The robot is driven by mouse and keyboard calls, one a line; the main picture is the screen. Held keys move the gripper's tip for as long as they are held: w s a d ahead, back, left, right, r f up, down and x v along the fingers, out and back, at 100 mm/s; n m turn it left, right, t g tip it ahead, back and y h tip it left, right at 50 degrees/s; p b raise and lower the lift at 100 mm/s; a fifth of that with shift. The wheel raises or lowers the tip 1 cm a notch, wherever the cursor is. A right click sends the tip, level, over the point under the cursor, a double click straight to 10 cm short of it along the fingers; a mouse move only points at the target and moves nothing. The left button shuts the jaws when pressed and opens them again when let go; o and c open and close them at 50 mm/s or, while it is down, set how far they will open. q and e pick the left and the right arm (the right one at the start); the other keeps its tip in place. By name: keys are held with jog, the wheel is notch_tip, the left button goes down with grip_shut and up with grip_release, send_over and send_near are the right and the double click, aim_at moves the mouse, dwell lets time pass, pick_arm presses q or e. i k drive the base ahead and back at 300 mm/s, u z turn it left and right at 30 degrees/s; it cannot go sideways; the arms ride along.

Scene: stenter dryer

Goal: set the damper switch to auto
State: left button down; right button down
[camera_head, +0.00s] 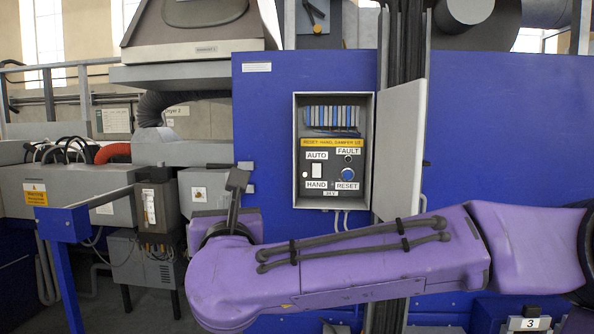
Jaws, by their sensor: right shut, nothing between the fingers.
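The damper switch (317,171) is a small white rocker between the AUTO label (317,155) above and the HAND label (315,184) below. It sits on a dark panel inside an open grey control box (296,130) on a blue machine wall. Which way the rocker is tipped is too small to tell. My right arm comes in from the right, below the box. My right gripper (238,180) is shut and empty, left of the box and apart from the switch. My left gripper is out of view.
The box's door (402,150) stands open at its right. A blue RESET button (348,173) and a FAULT lamp (348,158) sit right of the switch. Cables (340,216) hang under the box.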

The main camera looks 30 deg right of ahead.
aim_at(317, 167)
jog(key=z, duration=0.25)
jog(key=i, duration=0.4)
jog(key=z, duration=0.45)
